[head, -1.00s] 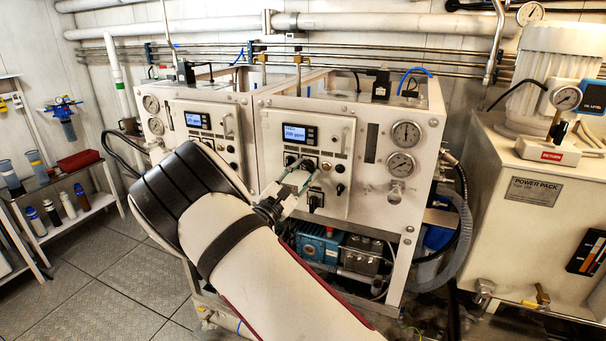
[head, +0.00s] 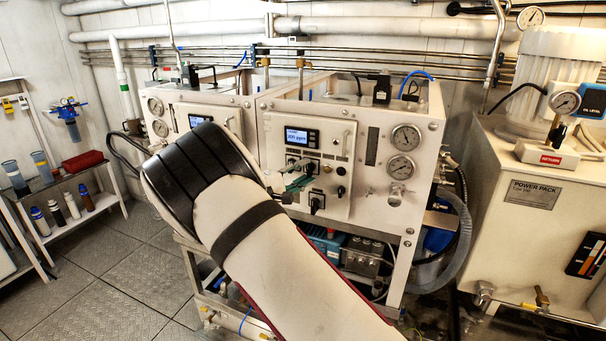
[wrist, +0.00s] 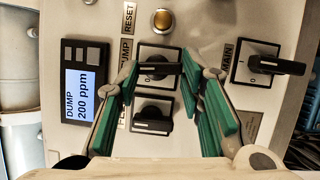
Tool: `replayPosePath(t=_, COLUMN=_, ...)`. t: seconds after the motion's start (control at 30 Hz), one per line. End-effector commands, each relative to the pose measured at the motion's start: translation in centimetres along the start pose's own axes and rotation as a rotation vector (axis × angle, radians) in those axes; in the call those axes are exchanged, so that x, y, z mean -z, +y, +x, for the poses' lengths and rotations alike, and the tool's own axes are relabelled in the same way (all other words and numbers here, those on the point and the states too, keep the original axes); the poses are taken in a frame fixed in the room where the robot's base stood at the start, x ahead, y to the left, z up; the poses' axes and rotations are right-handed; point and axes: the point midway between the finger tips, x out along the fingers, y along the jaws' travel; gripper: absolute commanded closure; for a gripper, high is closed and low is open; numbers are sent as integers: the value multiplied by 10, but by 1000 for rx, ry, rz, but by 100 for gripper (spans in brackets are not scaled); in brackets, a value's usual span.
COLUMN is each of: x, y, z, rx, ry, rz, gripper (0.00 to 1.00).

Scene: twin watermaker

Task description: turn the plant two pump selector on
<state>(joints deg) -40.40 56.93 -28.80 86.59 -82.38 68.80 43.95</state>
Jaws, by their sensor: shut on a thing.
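In the wrist view, my gripper (wrist: 160,70) has its green-padded fingers on either side of a black selector knob (wrist: 158,68), closed on the ends of its handle. The handle lies crosswise in the picture, and the label beside it, partly covered by a finger, seems to read PUMP. A second black selector (wrist: 152,116) sits just below it, between the fingers. In the head view, my gripper (head: 298,182) is at the panel of the right-hand unit (head: 340,150); my arm hides much of it.
The MAIN selector (wrist: 262,64) is close outside the right finger. A RESET button (wrist: 163,18) is above, and a display (wrist: 83,92) reading DUMP 200 ppm is at left. Gauges (head: 403,150) are right of the panel. A power pack (head: 535,195) stands farther right.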

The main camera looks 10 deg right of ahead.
Motion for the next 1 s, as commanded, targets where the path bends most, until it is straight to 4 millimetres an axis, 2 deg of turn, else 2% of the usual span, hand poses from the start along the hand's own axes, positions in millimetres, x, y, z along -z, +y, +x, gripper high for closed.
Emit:
replayPosePath(t=0.3, x=0, y=1, z=0, rx=45, ry=1, rz=107, gripper=93)
replayPosePath(t=0.83, x=0, y=1, z=0, rx=55, ry=1, rz=129, gripper=93)
replayPosePath(t=0.87, x=0, y=1, z=0, rx=55, ry=0, rz=129, gripper=61)
replayPosePath(t=0.93, x=0, y=1, z=0, rx=55, ry=0, rz=128, gripper=45)
replayPosePath(t=1.0, x=0, y=1, z=0, rx=54, ry=0, rz=128, gripper=45)
